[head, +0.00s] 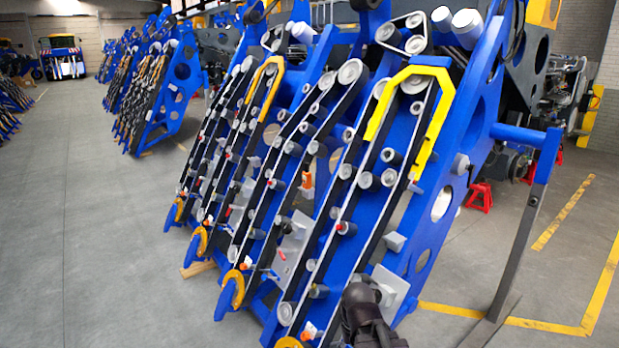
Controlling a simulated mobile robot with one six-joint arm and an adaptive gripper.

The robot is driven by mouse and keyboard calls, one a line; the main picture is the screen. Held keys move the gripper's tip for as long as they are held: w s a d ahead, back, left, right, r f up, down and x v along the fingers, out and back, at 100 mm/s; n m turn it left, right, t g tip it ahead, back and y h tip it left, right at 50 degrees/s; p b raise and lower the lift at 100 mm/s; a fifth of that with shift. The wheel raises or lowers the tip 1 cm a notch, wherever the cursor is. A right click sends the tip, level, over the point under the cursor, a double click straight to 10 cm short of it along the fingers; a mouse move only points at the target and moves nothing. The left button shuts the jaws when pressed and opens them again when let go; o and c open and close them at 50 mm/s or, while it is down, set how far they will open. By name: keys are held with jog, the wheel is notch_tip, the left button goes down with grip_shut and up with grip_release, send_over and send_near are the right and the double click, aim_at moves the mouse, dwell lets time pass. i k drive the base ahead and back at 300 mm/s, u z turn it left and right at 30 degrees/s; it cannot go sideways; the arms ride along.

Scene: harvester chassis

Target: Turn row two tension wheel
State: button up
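The blue harvester chassis (423,225) stands tilted, with several slanted rows of black belts and grey rollers. Grey wheels sit near the upper ends, one on the yellow-framed right row (414,83) and one on the row left of it (349,72). Smaller rollers and red-tipped knobs line the rows, such as a red-tipped knob (340,228) on the right row. Which wheel is the row two tension wheel cannot be told. My dark arm end with my gripper (362,296) is at the bottom, in front of the right row's lower part. Its fingers cannot be made out.
A grey slanted post (518,250) stands to the right, joined to a blue bar. A red stand (480,197) is behind it. Yellow lines (565,212) mark the floor. The grey floor (90,220) at left is open. More blue units (160,85) stand behind.

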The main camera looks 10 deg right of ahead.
aim_at(288, 230)
jog(key=i, duration=0.9)
jog(key=u, duration=0.05)
